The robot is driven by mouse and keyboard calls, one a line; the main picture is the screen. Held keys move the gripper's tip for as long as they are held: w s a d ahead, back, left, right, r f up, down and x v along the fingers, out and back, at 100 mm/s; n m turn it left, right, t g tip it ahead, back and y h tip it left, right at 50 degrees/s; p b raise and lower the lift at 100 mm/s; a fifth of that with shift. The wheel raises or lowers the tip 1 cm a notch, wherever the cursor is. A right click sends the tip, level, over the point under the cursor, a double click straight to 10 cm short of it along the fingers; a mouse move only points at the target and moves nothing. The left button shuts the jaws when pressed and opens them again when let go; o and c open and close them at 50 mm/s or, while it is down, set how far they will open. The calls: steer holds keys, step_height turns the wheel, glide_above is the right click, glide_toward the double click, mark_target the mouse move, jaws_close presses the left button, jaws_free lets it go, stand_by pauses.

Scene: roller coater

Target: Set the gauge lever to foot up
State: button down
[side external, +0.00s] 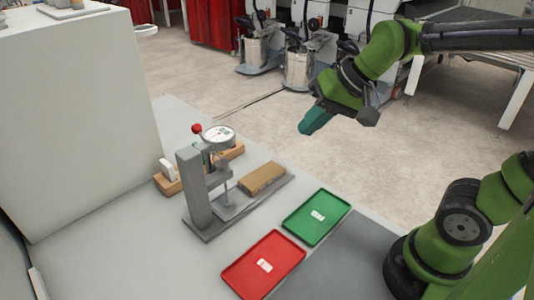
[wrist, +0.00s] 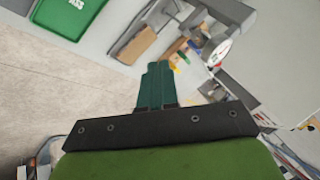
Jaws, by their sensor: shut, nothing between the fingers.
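The gauge stand (side external: 195,190) is grey and stands upright on the table, with a round white dial (side external: 218,134) at its top. The gauge lever (side external: 197,129) shows as a red knob at the upper left of the dial. Below the dial a thin spindle (side external: 226,188) reaches down toward the base; I cannot tell whether its foot touches.
A tan block (side external: 262,178) lies on the stand's base. A green tray (side external: 317,217) and a red tray (side external: 263,265) lie in front. A wooden holder (side external: 168,182) with a white piece sits behind the stand. A large pale box-shaped housing (side external: 75,120) rises at left.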

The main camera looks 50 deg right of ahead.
mark_target(199, 126)
steer(key=w+a+r+m+y, duration=0.1)
steer(key=w+r+m, duration=0.1)
steer(key=w+m, duration=0.3)
steer(key=w+a+r+m+t+y, duration=0.1)
steer(key=w+a+r+m, duration=0.1)
steer(key=w+m, duration=0.3)
steer(key=w+r, duration=0.1)
steer(key=w, duration=0.3)
steer(key=shift+r+m, duration=0.3)
steer(key=shift+w+a, duration=0.1)
steer(key=x, duration=1.4)
